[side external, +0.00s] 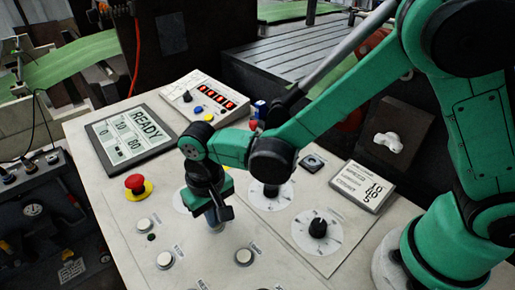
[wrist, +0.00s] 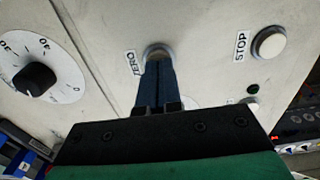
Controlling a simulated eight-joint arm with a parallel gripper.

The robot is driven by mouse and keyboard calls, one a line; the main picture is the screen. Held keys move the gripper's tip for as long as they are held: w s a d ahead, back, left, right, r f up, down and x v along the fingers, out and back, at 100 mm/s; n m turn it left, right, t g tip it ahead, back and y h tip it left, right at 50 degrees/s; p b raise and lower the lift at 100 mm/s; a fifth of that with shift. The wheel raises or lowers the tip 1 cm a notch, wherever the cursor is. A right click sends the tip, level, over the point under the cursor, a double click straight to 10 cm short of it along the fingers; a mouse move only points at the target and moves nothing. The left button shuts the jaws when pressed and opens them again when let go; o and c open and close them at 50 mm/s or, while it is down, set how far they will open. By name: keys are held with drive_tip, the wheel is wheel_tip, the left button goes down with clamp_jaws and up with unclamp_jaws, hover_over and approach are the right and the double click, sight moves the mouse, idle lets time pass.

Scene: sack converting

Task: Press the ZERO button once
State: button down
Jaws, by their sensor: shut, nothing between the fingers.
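The ZERO button (wrist: 158,48) is a pale round button in a grey ring, beside its printed ZERO label (wrist: 130,63) in the wrist view. My gripper (wrist: 158,62) is shut and empty, its two dark blue fingers side by side. The fingertips overlap the near part of the button in the wrist view; I cannot tell if they touch it or press it.
The STOP button (wrist: 269,43) is to the right in the wrist view, and a dial (wrist: 36,78) is to the left. On the panel are a red mushroom button (side external: 135,182), a READY screen (side external: 130,138), white buttons (side external: 244,257) and a black knob (side external: 318,227).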

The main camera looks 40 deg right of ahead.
wheel_tip(320, 180, up, 13)
drive_tip(key=shift+r, duration=0.15)
idle(0.7)
drive_tip(key=s+d+t, duration=0.2)
drive_tip(key=d+t, duration=0.1)
drive_tip(key=d, duration=0.6)
drive_tip(key=s+d+t, duration=0.2)
drive_tip(key=d+t, duration=0.2)
drive_tip(key=d, duration=0.5)
drive_tip(key=shift+f, duration=0.2)
drive_tip(key=shift+a, duration=0.1)
